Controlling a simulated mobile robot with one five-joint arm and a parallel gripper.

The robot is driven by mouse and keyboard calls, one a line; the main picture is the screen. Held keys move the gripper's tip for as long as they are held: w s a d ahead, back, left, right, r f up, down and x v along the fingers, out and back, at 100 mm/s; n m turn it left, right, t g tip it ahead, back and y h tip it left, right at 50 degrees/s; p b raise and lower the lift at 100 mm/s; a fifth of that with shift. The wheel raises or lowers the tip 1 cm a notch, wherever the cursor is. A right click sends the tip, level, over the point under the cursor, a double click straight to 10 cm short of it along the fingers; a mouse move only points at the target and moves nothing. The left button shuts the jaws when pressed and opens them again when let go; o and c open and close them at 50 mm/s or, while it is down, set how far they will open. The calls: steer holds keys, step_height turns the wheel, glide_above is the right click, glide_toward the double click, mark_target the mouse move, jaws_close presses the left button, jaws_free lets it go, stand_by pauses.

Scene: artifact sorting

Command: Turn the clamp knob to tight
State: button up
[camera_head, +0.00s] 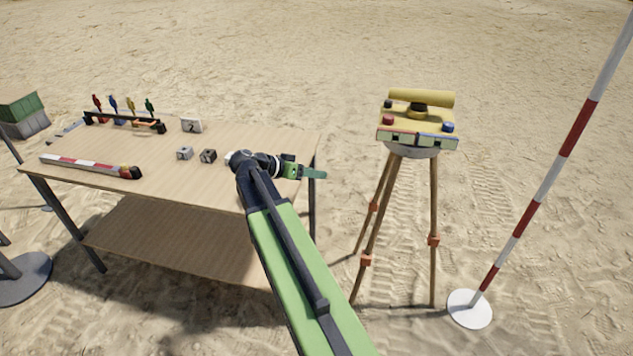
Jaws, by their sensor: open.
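A yellow surveying instrument (420,99) stands on a wooden tripod (375,215) right of the table. Its base carries a red knob (389,120) at the front left, a blue knob (448,127) at the front right and a dark knob (388,104) behind the red one. I cannot tell which is the clamp knob, or how far any is turned. My gripper (316,174) is open and seems empty, just off the table's right edge. It points right, left of the instrument and apart from it.
A wooden table (260,140) holds small grey cubes (185,153), a number block (191,125), a red-and-white scale bar (85,163) and a rack (120,121) with coloured tools. A striped pole (545,180) on a white base stands at right.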

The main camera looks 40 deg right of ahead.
steer(key=shift+s+a+f, duration=0.15)
steer(key=shift+a+f, duration=0.25)
steer(key=shift+a, duration=0.1)
